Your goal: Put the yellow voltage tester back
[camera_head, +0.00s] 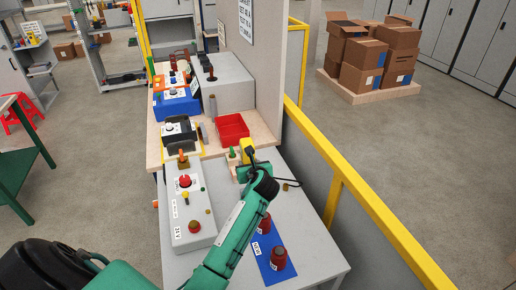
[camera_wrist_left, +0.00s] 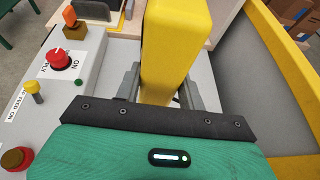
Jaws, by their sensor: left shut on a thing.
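The yellow voltage tester (camera_wrist_left: 176,50) fills the middle of the left wrist view, upright between the two fingers of my left gripper (camera_wrist_left: 158,92). My left gripper is shut on it. In the head view the yellow tester (camera_head: 247,151) shows at the end of my left gripper (camera_head: 252,165), near the front edge of the wooden bench top. A dark cable hangs beside the gripper on the right. The tester's lower end is hidden by the gripper. My right gripper does not show in either view.
A grey control box (camera_head: 190,212) with a red knob lies left of the gripper. A red bin (camera_head: 232,128) stands just behind the tester. A blue mat (camera_head: 272,255) with red insulators lies on the near table. A yellow rail (camera_head: 360,205) runs along the right.

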